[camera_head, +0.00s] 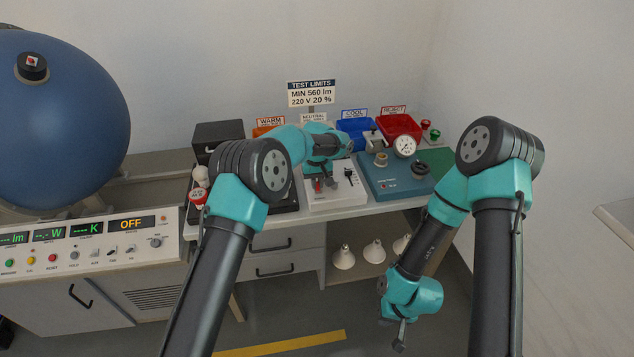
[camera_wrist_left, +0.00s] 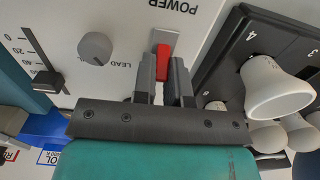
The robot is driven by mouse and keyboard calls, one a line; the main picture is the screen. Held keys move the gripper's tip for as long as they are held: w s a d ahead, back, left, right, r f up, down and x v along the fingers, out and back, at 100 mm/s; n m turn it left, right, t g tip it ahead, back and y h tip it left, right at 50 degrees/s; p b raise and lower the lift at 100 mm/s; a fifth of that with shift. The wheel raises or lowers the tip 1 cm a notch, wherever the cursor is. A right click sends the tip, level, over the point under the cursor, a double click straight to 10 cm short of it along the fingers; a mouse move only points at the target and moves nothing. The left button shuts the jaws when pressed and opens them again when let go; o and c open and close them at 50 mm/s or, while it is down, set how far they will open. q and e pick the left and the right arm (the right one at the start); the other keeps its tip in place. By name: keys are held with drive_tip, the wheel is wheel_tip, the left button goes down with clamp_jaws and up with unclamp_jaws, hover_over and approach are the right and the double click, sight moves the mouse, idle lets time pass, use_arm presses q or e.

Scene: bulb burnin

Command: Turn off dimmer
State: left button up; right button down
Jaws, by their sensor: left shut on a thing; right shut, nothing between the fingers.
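The white dimmer box (camera_head: 340,200) stands on the bench, with a black slider (camera_head: 349,174) on its top. In the left wrist view its panel (camera_wrist_left: 125,25) carries a red power switch (camera_wrist_left: 163,62), a grey LEAD knob (camera_wrist_left: 95,48) and the slider (camera_wrist_left: 48,81) beside a scale. My left gripper (camera_head: 321,186) is over the box. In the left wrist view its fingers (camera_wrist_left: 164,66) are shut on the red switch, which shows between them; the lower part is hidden. My right gripper (camera_head: 400,342) hangs low in front of the bench, shut and empty.
A dark bulb rack (camera_wrist_left: 225,75) with white bulbs (camera_wrist_left: 275,90) is close beside the box. A blue tester (camera_head: 390,185) with a gauge stands on its other side. Coloured bins (camera_head: 400,127) are behind. A control console (camera_head: 100,245) reading OFF is at left.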

use_arm(q)
drive_tip(key=shift+s+r+t, duration=0.1)
drive_tip(key=shift+t, duration=0.3)
clamp_jaws()
drive_tip(key=shift+s+r+t, duration=0.2)
drive_tip(key=shift+s+t, duration=0.1)
drive_tip(key=shift+t, duration=0.8)
drive_tip(key=shift+s+d+t+y, duration=0.15)
drive_tip(key=shift+s+t, duration=0.1)
drive_tip(key=shift+t, duration=0.5)
drive_tip(key=shift+s+a+t+y, duration=0.1)
drive_tip(key=shift+s+t+y, duration=0.1)
drive_tip(key=shift+t, duration=0.55)
drive_tip(key=shift+s+d+r+t, duration=0.1)
drive_tip(key=shift+t, duration=0.5)
drive_tip(key=o, duration=0.6)
unclamp_jaws()
drive_tip(key=shift+o, duration=0.2)
drive_tip(key=shift+s, duration=0.1)
drive_tip(key=v, duration=1.7)
drive_tip(key=shift+r, duration=0.2)
